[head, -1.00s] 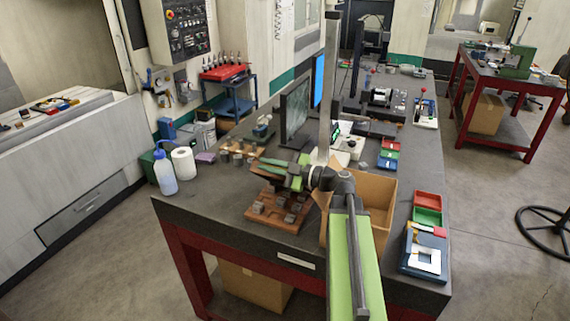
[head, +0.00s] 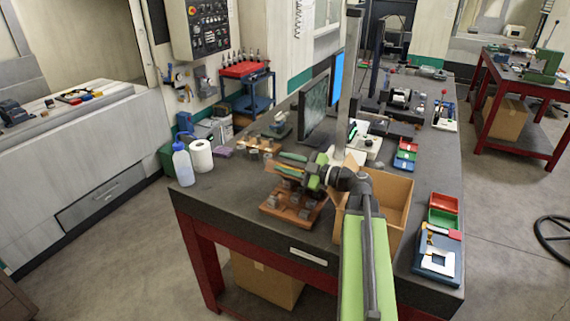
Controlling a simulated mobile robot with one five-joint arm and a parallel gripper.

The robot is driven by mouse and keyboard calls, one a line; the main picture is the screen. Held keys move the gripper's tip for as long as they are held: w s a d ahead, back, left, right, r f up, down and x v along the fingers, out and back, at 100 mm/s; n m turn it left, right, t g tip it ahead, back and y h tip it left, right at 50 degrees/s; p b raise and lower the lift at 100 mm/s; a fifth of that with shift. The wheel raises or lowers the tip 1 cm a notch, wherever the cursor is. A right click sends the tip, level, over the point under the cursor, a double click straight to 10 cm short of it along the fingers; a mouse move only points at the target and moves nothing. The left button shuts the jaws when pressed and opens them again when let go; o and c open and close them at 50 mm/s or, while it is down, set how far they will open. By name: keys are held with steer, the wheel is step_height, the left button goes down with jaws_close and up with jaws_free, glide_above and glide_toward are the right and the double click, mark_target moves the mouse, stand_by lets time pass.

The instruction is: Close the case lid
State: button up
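I cannot make out for certain which thing is the case or its lid. A flat blue case-like tray (head: 422,262) with a white square piece lies at the table's front right corner; I cannot tell whether it has a lid. My gripper (head: 283,167) is over the front middle of the table and points left. Its two green fingers look apart, with a gap between them, and I see nothing held. It is above a brown wooden stand (head: 296,212) with several grey metal blocks, well to the left of the blue tray.
An open cardboard box (head: 396,205) stands beside the wooden stand, partly behind my arm. Red and green bins (head: 444,210) sit behind the blue tray. A monitor (head: 313,106), a white roll (head: 201,156) and a bottle (head: 182,164) stand farther left. Bare dark tabletop (head: 228,195) shows at front left.

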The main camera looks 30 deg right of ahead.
step_height(320, 180, up, 6)
steer(key=p, duration=0.6)
steer(key=s+d+r+p, duration=0.5)
steer(key=s+d, duration=0.3)
steer(key=shift+s, duration=0.25)
